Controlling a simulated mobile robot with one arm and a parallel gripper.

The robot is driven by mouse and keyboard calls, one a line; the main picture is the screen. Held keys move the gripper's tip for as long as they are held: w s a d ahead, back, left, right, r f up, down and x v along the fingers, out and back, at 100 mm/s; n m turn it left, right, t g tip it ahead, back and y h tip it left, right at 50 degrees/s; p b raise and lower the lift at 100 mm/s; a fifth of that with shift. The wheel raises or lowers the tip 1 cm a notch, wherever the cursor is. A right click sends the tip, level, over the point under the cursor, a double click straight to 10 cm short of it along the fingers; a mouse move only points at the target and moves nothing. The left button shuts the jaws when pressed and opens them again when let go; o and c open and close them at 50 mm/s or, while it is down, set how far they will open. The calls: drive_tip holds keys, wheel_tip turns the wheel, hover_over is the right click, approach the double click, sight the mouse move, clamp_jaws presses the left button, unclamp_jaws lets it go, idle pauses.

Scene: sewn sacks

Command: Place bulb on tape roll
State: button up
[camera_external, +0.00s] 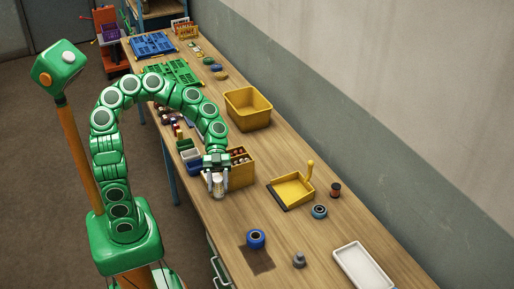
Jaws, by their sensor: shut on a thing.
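My gripper (217,193) points down over the workbench, beside the compartmented wooden box. It is shut on a small pale, whitish thing, which looks like the bulb (218,186); the fingers hide part of it. A blue ring with a dark centre, which looks like a tape roll (256,239), lies nearer the camera, by a dark brown square patch. A smaller blue-grey ring (319,211) lies farther right, and could also be a tape roll. My gripper is up and to the left of both rings, apart from them.
The wooden box (241,173) holds small dark and red things. A yellow dustpan (293,189), a dark spool (335,190), a grey knobbed piece (299,260) and a white tray (362,267) stand on the right. A yellow bin (248,108) stands farther back. Bare wood lies between gripper and blue ring.

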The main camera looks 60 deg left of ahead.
sight(215, 194)
drive_tip(key=shift+s, duration=0.75)
drive_tip(key=shift+d+f, duration=0.1)
drive_tip(key=shift+f, duration=2.4)
drive_tip(key=shift+w+d+f, duration=1.2)
drive_tip(key=shift+w+f, duration=0.75)
drive_tip(key=shift+f, duration=0.25)
drive_tip(key=shift+w+d+f, duration=1.25)
drive_tip(key=shift+w+f, duration=0.75)
drive_tip(key=shift+f, duration=0.2)
drive_tip(key=shift+w+d+f, duration=1.2)
drive_tip(key=shift+w+f, duration=0.75)
drive_tip(key=shift+f, duration=0.25)
drive_tip(key=o, duration=1.1)
drive_tip(key=shift+f, duration=0.1)
drive_tip(key=shift+c, duration=0.2)
